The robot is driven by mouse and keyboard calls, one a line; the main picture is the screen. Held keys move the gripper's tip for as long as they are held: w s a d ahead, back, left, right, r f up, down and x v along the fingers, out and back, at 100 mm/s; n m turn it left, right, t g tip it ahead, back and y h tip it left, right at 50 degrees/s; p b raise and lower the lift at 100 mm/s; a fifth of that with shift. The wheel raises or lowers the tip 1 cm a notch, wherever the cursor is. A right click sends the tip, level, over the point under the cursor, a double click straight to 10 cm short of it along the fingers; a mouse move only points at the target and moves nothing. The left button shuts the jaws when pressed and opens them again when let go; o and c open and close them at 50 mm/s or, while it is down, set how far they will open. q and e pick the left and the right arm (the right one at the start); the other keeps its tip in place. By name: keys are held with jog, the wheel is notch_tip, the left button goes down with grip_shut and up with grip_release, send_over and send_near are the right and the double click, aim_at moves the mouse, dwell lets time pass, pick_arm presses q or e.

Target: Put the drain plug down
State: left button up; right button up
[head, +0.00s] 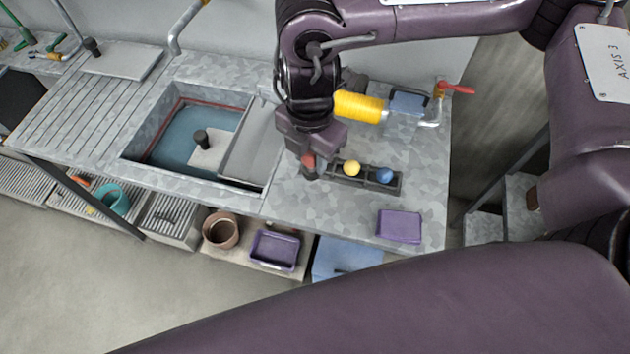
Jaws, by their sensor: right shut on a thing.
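My right gripper (308,168) points down over the counter, at the left end of a dark rack (366,184). It is shut on a small piece with a red top (308,159), which appears to be the drain plug. The fingers hide most of it, and I cannot tell whether it touches the rack. A yellow ball-topped piece (352,168) and a blue one (385,175) sit in the rack to the right. My left gripper is not in view.
The sink basin (177,129) with bluish water lies left of the gripper; a dark upright cylinder (201,138) stands in it. A purple block (399,226) lies at the front right.

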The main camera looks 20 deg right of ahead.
jog(key=shift+f+b, duration=0.6)
jog(key=shift+f, duration=5.8)
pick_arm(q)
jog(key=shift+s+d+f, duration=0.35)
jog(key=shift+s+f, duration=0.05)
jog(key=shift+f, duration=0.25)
pick_arm(e)
jog(key=shift+f, duration=0.15)
jog(key=o, duration=1)
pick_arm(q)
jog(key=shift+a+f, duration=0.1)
